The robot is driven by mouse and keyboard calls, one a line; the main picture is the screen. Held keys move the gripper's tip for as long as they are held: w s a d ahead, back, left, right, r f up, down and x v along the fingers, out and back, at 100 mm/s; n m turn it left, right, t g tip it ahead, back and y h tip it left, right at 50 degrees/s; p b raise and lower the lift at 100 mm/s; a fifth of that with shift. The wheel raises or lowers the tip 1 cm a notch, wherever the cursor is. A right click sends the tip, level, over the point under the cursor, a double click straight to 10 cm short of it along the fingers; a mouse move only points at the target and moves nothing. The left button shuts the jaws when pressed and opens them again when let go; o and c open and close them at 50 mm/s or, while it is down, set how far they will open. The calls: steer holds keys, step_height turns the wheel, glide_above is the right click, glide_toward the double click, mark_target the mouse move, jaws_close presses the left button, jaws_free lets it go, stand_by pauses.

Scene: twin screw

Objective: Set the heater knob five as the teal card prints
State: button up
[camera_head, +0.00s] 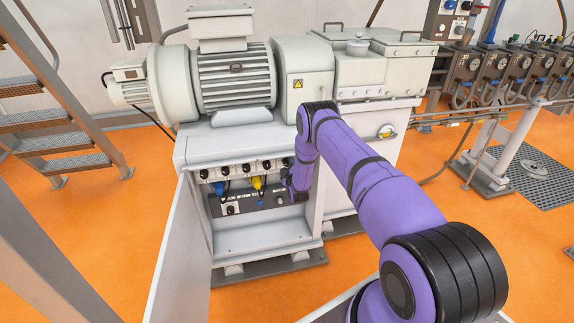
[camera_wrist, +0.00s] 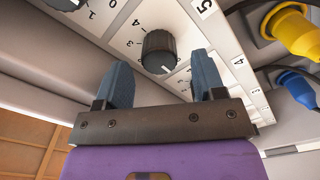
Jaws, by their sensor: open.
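A black ribbed knob (camera_wrist: 158,52) sits on a white dial plate with printed numbers in the wrist view. A printed "5" (camera_wrist: 205,8) is beside it on the panel, and a "4" (camera_wrist: 238,60) is farther right. A pale mark shows at the knob's lower edge; which number it points to is unclear. My gripper (camera_wrist: 164,75) is open, with its two blue-grey fingers apart and the knob showing between and beyond their tips. I cannot tell whether they touch it. In the head view my gripper (camera_head: 297,190) is at the panel's right end. I cannot make out the teal card.
Yellow (camera_wrist: 292,32) and blue (camera_wrist: 297,88) plugs with cables are at the right in the wrist view. In the head view, the machine cabinet (camera_head: 262,240) has an open front, with a light door panel (camera_head: 180,255) at its left. Stairs stand far left.

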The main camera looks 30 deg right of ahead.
steer(key=shift+x, duration=1.2)
steer(key=shift+c, duration=0.2)
steer(key=c, duration=0.9)
